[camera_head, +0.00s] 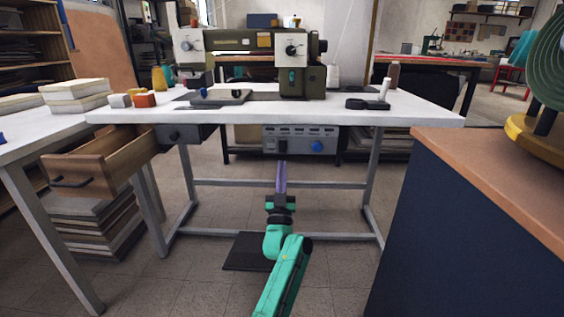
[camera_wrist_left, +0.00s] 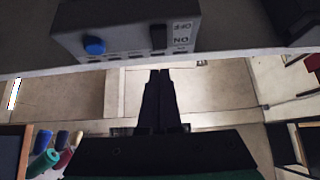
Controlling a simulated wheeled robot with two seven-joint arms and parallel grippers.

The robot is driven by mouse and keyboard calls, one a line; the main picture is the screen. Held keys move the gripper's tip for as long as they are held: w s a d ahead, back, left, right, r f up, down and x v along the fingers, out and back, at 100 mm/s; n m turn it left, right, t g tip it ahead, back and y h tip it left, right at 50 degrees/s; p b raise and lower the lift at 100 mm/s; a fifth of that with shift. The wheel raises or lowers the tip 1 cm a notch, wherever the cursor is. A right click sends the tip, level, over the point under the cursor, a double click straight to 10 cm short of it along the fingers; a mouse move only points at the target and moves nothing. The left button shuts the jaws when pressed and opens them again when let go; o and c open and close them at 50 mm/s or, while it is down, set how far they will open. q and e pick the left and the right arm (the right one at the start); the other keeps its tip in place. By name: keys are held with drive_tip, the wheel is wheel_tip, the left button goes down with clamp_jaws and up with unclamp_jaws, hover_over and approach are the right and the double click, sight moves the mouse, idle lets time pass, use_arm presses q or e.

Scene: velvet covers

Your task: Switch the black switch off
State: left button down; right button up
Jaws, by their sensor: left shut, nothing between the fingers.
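A grey control box (camera_head: 300,139) hangs under the front of the white sewing table. The wrist view shows it upside down at the top (camera_wrist_left: 125,22), with a black switch (camera_wrist_left: 158,37) beside a white label reading OFF and ON. The switch's exact position is too small to tell. A blue knob (camera_head: 317,146) is on the same face; it also shows in the wrist view (camera_wrist_left: 94,46). My left gripper (camera_head: 282,164) is shut and empty, its fingertips just below the box in the head view. In the wrist view its fingertips (camera_wrist_left: 160,72) appear near the switch, apart from it.
The white tabletop (camera_head: 330,112) overhangs the box and carries a sewing machine (camera_head: 250,45). An open wooden drawer (camera_head: 97,163) sticks out at the left. A dark-sided cabinet (camera_head: 450,220) stands at the right. A dark pedal (camera_head: 248,252) is on the floor.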

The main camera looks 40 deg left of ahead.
use_arm(q)
drive_tip(key=s+d+f, duration=0.2)
drive_tip(key=s+f, duration=0.1)
drive_tip(key=f, duration=0.4)
drive_tip(key=shift+s+d+p, duration=0.15)
drive_tip(key=shift+d+p, duration=0.15)
drive_tip(key=shift+p, duration=0.05)
drive_tip(key=shift+f, duration=0.1)
